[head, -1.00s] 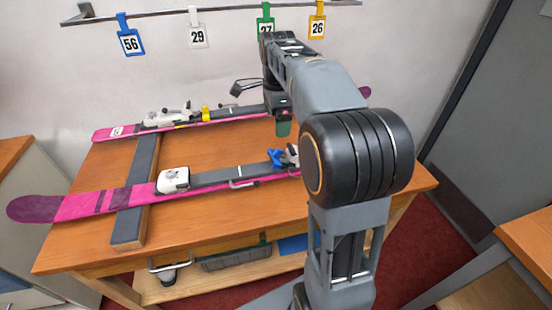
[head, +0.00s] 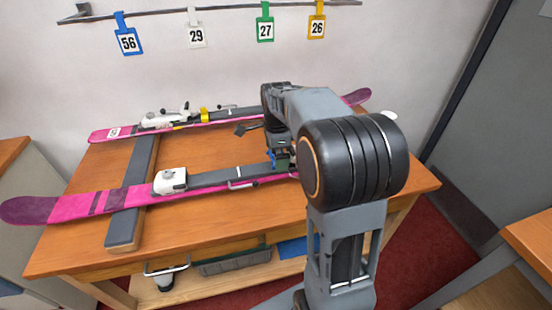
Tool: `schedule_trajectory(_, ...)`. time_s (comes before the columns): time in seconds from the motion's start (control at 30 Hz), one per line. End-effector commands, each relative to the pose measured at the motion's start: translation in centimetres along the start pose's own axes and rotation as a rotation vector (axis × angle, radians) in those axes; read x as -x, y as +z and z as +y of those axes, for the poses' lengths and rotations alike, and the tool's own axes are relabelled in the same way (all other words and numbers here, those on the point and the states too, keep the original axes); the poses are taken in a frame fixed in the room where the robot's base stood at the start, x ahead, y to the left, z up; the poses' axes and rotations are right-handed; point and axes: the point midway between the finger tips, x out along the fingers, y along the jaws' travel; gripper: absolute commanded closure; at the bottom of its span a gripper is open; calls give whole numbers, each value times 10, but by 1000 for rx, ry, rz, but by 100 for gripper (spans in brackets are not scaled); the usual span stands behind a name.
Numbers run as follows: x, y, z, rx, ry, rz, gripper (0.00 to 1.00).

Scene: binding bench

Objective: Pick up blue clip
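The blue clip (head: 270,154) is on the near pink ski, toward its right part. Only a small bit of blue shows; my gripper and arm hide most of it. My gripper (head: 281,160) points down right at the clip, low over the near ski. The fingers are small, dark and partly covered, so I cannot tell whether they are open or closed on the clip. A yellow clip (head: 204,115) is on the far ski.
The near ski (head: 75,204) and far ski (head: 110,134) lie across a dark support bar (head: 127,220) on the wooden bench (head: 205,223). White binding parts (head: 171,180) stand on the skis. Numbered tags (head: 128,41) hang on the wall rail.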

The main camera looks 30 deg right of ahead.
Motion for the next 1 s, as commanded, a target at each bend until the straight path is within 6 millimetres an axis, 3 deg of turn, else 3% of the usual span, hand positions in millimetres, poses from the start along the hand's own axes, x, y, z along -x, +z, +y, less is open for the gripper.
schedule_trajectory(0.33,-5,0,0,0,-1,0,1)
schedule_trajectory(0.83,-5,0,0,0,-1,0,48)
schedule_trajectory(1.0,-4,0,0,0,-1,0,49)
